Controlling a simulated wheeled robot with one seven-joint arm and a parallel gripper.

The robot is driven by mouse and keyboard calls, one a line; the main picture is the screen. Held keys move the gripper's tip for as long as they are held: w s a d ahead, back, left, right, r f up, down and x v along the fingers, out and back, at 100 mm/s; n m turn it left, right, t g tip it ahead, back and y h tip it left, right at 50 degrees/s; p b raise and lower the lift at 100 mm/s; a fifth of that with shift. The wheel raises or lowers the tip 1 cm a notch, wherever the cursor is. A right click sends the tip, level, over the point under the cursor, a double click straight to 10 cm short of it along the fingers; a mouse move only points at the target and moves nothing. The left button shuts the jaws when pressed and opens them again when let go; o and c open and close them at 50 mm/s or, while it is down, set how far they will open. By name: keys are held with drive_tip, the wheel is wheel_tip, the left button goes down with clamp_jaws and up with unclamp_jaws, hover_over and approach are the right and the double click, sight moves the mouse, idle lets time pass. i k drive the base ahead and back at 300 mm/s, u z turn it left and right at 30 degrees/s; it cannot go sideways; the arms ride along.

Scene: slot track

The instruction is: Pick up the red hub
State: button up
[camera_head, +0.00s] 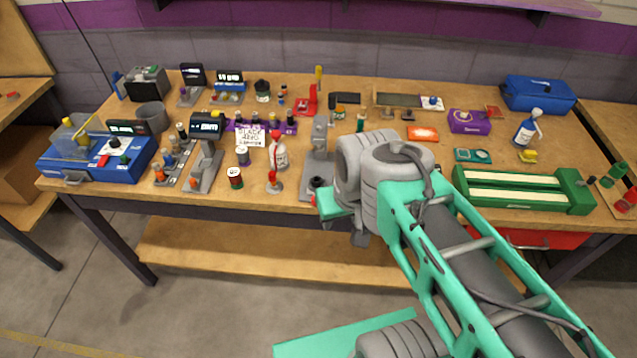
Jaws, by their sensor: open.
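My gripper (360,238) shows only as a small grey part below the bulky grey wrist, by the table's front edge. It is open, with nothing visible in it; the wrist hides most of the fingers. I cannot tell for sure which red piece is the red hub. A small red piece (626,201) lies on a board at the right edge, near a green cylinder (613,175), well to the right of my gripper. Another red object (306,104) stands towards the back middle.
A green two-slot track (523,190) lies at the front right. A grey stand (319,160) is just left of my wrist. Bottles, cans, a blue box (98,157) and small tools crowd the left. A blue case (538,94) is at the back right.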

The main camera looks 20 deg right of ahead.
sight(272, 178)
drive_tip(key=z, duration=0.05)
drive_tip(key=k, duration=0.35)
drive_tip(key=u, duration=0.8)
drive_tip(key=i, duration=1.05)
drive_tip(key=u, duration=0.8)
